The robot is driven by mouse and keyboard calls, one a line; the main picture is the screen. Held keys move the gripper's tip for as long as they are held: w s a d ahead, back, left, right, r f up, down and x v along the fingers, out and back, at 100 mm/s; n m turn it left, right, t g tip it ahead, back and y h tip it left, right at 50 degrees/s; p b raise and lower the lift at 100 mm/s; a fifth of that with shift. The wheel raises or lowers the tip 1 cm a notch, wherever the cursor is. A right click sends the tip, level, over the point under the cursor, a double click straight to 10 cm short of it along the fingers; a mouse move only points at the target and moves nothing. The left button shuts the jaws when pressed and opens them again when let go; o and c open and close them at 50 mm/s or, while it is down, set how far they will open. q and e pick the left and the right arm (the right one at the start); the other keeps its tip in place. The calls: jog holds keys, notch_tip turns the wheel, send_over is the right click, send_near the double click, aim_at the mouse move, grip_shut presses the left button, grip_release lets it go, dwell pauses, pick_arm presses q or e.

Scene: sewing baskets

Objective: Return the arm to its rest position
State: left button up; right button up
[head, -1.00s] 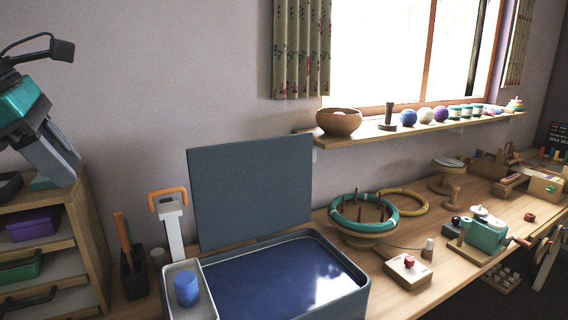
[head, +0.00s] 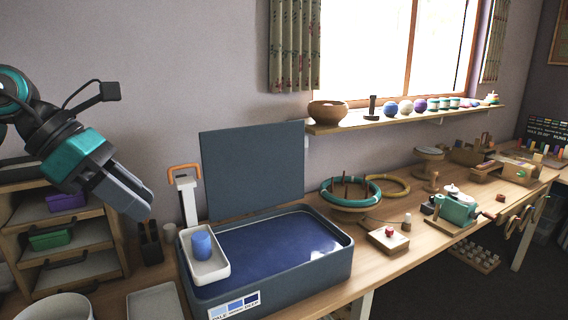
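My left arm comes in from the left edge. Its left gripper (head: 138,208) has a teal body and grey fingers pointing down and to the right. The fingers lie together with no visible gap and nothing between them. The gripper is in the air in front of the wooden drawer unit (head: 93,233), left of the blue basin (head: 300,285). My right gripper is not in view.
An upright dark panel (head: 252,172) stands behind the basin. A white round container (head: 55,307) is below the arm. The workbench continues right, holding rings and wooden devices.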

pick_arm(q)
jog(key=d+f+n+t+h, duration=0.1)
jog(key=d+f+n+h, duration=0.2)
jog(key=d+n+h, duration=0.3)
jog(key=d+f+n+t+h, duration=0.1)
jog(key=d+f+n+h, duration=0.2)
jog(key=d+n+h, duration=0.35)
jog(key=a+f+n+t+y, duration=0.3)
jog(key=f+n+t+y, duration=0.35)
jog(key=f+n, duration=0.4)
jog(key=a+f+n+t+y, duration=0.2)
jog(key=f+n+t+y, duration=0.5)
jog(key=n, duration=0.7)
jog(key=s+a+f+n+g+y, duration=0.1)
jog(key=s+f+n+g+y, duration=0.1)
jog(key=s+f, duration=0.5)
jog(key=s+a+f+n+g+y, duration=0.1)
jog(key=s+f+n+g, duration=0.4)
jog(key=f, duration=0.7)
jog(key=s+n+y, duration=0.1)
jog(key=s+n, duration=0.1)
jog(key=shift+s+a+f+n+y, duration=0.15)
jog(key=shift+f+n+y, duration=0.15)
jog(key=shift+f, duration=0.1)
jog(key=shift+a, duration=0.1)
